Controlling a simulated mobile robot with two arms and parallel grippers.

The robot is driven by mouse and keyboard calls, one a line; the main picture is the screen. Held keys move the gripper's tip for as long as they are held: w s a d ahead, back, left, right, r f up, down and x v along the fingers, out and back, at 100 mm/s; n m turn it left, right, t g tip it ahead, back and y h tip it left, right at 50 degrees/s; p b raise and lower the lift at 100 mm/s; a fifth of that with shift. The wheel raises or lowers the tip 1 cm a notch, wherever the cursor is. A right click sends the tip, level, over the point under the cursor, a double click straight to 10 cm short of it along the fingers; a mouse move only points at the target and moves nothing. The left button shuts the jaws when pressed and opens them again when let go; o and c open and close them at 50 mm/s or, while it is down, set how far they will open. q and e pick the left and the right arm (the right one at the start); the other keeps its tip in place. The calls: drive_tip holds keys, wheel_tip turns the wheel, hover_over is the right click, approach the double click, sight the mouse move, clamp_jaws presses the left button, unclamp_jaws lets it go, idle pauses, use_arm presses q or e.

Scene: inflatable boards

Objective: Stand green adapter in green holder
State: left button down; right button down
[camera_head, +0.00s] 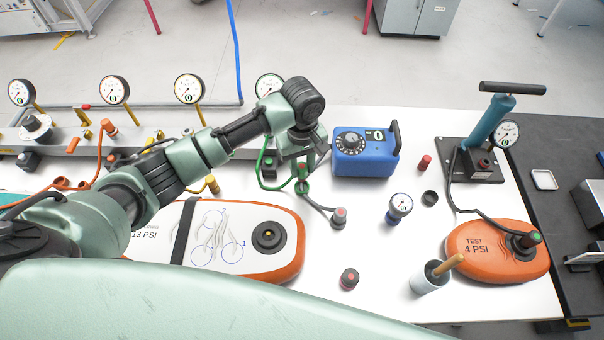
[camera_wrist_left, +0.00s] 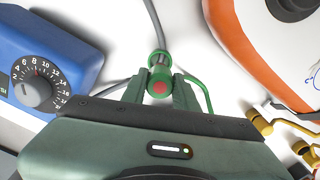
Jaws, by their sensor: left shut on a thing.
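The green adapter (camera_head: 302,181) has a green ring, a metal body and a red end. It hangs between the fingers of my left gripper (camera_head: 301,166), above the white table left of the blue box. In the left wrist view the adapter (camera_wrist_left: 160,60) shows between the two fingers of the left gripper (camera_wrist_left: 159,90), which is shut on it. A thin green hose (camera_head: 261,172) curves beside it. A small dark block with a green top (camera_head: 269,162) stands behind and left; I cannot tell whether it is the green holder. My right gripper is not in view.
A blue dial box (camera_head: 365,154) stands right of the gripper. An orange-edged white board (camera_head: 285,222) lies in front. A grey hose runs to a dark fitting (camera_head: 339,217).

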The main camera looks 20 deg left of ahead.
sight(302, 166)
use_arm(q)
drive_tip(key=shift+f+p, duration=0.3)
drive_tip(key=shift+f, duration=2.1)
drive_tip(key=shift+f, duration=0.1)
drive_tip(key=c, duration=1.1)
unclamp_jaws()
wheel_tip(302, 166, up, 12)
drive_tip(key=shift+r+b, duration=0.15)
drive_tip(key=shift+b, duration=0.65)
